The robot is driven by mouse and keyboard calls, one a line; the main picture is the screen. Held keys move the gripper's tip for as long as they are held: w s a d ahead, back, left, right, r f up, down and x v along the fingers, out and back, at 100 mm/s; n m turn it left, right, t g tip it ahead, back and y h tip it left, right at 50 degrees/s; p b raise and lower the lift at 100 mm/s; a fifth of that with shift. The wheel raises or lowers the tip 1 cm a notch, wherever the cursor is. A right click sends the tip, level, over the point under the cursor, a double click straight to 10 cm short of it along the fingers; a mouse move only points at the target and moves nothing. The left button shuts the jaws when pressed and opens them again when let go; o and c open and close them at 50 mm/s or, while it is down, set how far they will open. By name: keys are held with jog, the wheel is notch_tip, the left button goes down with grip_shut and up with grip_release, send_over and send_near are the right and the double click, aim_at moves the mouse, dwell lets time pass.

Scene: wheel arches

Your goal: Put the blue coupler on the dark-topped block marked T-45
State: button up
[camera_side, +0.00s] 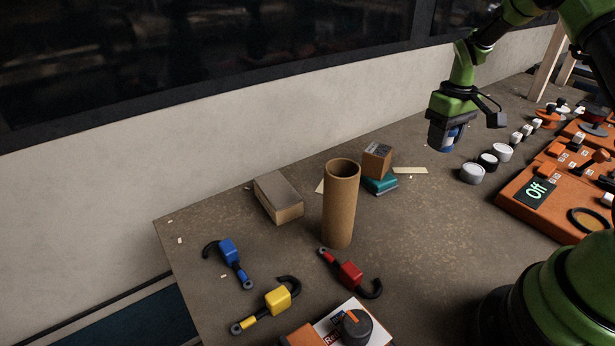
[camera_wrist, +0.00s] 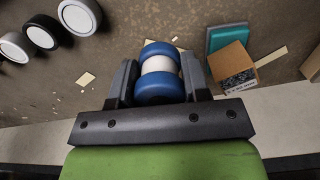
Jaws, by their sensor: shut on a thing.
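The blue coupler (camera_wrist: 158,88), with two blue bands around a white middle, is between my gripper's fingers in the wrist view. In the side view it shows partly (camera_side: 453,138) below my gripper (camera_side: 443,146), which is shut on it and holds it above the table.
A cardboard tube (camera_side: 341,205) stands upright left of the brown block, near a grey-topped box (camera_side: 278,198). Blue (camera_side: 229,250), yellow (camera_side: 278,299) and red (camera_side: 350,273) hooked pieces lie in front. Round white and black pieces (camera_side: 488,161) and an orange panel (camera_side: 550,185) are at right.

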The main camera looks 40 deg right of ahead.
jog(key=w+a+n, duration=0.2)
jog(key=w+a, duration=0.1)
jog(key=w+a+r+n, duration=0.1)
jog(key=w+a+n, duration=0.2)
jog(key=a, duration=0.1)
jog(key=w+a+n, duration=0.2)
jog(key=w+a, duration=0.1)
jog(key=a, duration=0.1)
jog(key=shift+w+a+r+n, duration=0.25)
jog(key=shift+w+r+n, duration=0.05)
jog(key=shift+w+r, duration=0.05)
jog(key=w+a+r+n, duration=0.1)
jog(key=w+a+n, duration=0.25)
jog(key=a, duration=0.55)
jog(key=n, duration=0.6)
send_near(284, 196)
notch_tip(284, 196, down, 7)
jog(key=shift+r, duration=0.15)
jog(key=o, duration=0.9)
notch_tip(284, 196, up, 12)
